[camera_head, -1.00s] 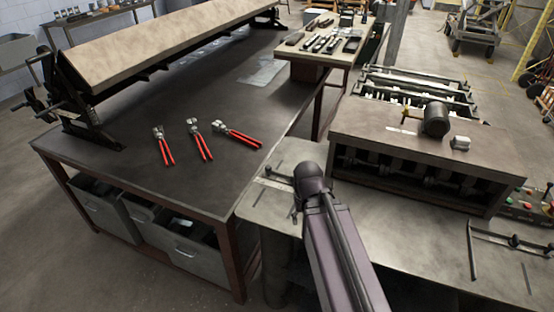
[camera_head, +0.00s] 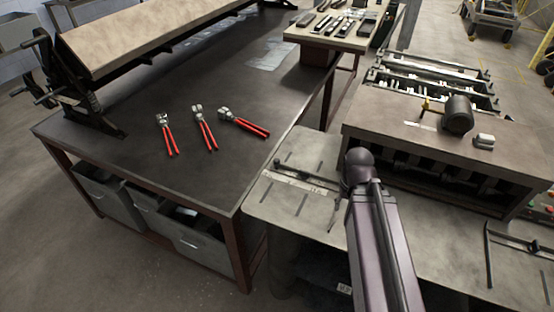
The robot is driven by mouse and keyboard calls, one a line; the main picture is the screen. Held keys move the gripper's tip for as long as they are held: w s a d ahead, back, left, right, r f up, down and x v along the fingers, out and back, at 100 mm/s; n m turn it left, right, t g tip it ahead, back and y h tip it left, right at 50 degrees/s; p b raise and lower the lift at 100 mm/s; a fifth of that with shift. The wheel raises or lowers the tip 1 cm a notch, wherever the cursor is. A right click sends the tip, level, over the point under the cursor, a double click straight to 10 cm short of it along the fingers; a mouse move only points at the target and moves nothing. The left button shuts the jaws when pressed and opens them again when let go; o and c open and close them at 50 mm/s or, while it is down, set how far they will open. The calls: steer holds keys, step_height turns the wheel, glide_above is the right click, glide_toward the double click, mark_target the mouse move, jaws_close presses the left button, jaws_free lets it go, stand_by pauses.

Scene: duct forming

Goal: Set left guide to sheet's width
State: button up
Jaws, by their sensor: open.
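The left guide (camera_head: 335,212) is a thin dark bar on the machine's pale feed table (camera_head: 268,205), joined to a rod running left along a light scale strip (camera_head: 300,181). My arm's dark wrist stands just right of this bar and covers part of the table and machine front. My gripper is hidden behind the wrist, so I cannot tell whether it touches the guide. The right guide (camera_head: 489,260), a similar bar with a rod, lies at the far right of the feed table. I cannot make out a sheet on the feed table.
The roller machine (camera_head: 405,130) stands behind the feed table, with a motor (camera_head: 458,114) on top. A dark workbench (camera_head: 130,165) on the left holds red-handled tools (camera_head: 205,130) and a folding brake (camera_head: 150,40). A small table (camera_head: 310,35) with hand tools stands behind.

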steer(key=shift+o, duration=0.4)
step_height(320, 180, up, 7)
steer(key=n+p, duration=0.5)
steer(key=p, duration=0.2)
glide_above(277, 160)
steer(key=shift+w+a+f, duration=0.1)
steer(key=shift+w+f, duration=0.05)
steer(key=shift+f, duration=0.05)
steer(key=shift+f+b, duration=0.15)
steer(key=shift+b, duration=0.2)
step_height(277, 160, down, 14)
steer(key=b, duration=1.3)
steer(key=shift+r, duration=0.25)
